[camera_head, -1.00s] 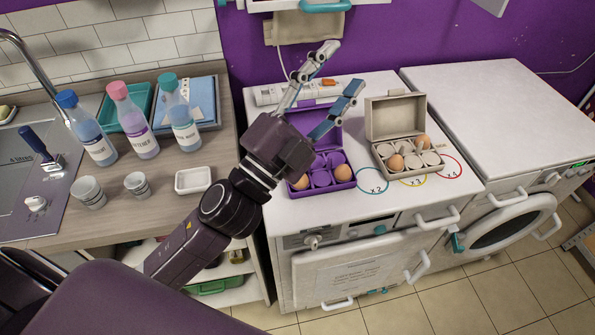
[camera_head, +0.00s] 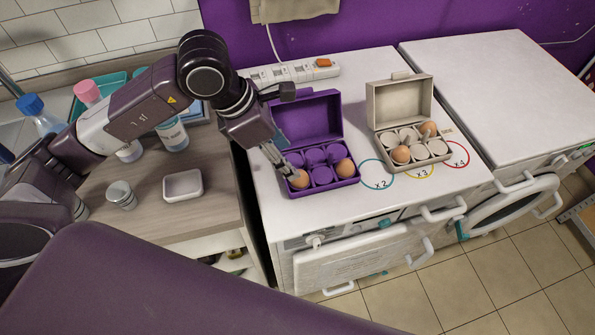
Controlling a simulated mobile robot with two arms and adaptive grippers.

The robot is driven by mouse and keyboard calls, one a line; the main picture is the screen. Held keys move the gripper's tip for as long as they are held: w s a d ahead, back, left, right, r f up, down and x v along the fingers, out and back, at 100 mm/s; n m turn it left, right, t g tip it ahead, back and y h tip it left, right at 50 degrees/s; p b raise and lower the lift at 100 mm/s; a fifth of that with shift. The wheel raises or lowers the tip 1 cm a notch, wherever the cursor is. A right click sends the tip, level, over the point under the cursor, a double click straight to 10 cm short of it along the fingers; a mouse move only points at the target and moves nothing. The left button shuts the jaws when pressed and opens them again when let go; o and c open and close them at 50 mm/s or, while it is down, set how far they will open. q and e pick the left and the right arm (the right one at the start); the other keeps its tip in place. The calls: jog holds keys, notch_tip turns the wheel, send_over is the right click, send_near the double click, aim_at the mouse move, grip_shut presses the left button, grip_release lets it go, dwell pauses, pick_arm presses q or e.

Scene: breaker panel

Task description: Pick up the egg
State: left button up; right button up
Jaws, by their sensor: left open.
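A purple egg carton (camera_head: 322,119) stands open on the white counter, its lid raised at the back. One brown egg (camera_head: 298,180) sits in its front left cup and another brown egg (camera_head: 345,168) in its right side. My left gripper (camera_head: 289,168) is open and points down at the front left egg, with its fingers close over it. I cannot tell whether they touch it. A grey egg carton (camera_head: 398,105) stands open to the right with brown eggs (camera_head: 400,154) (camera_head: 428,129) in it. My right gripper does not show.
A power strip (camera_head: 290,74) lies behind the purple carton. A white dish (camera_head: 182,185) and a cup (camera_head: 121,195) stand on the wooden counter. The white top at right is clear.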

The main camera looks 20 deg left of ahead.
aim_at(300, 179)
pick_arm(q)
jog(key=p+x, duration=0.1)
jog(key=x, duration=0.2)
jog(key=p+x, duration=0.1)
jog(key=x, duration=0.3)
jog(key=shift+s+a+f, duration=0.1)
jog(key=shift+s, duration=0.1)
jog(key=shift+w+f, duration=0.1)
jog(key=shift+f, duration=0.15)
jog(key=shift+c, duration=0.4)
jog(key=c, duration=1.2)
jog(key=shift+o, duration=0.2)
jog(key=shift+r, duration=0.1)
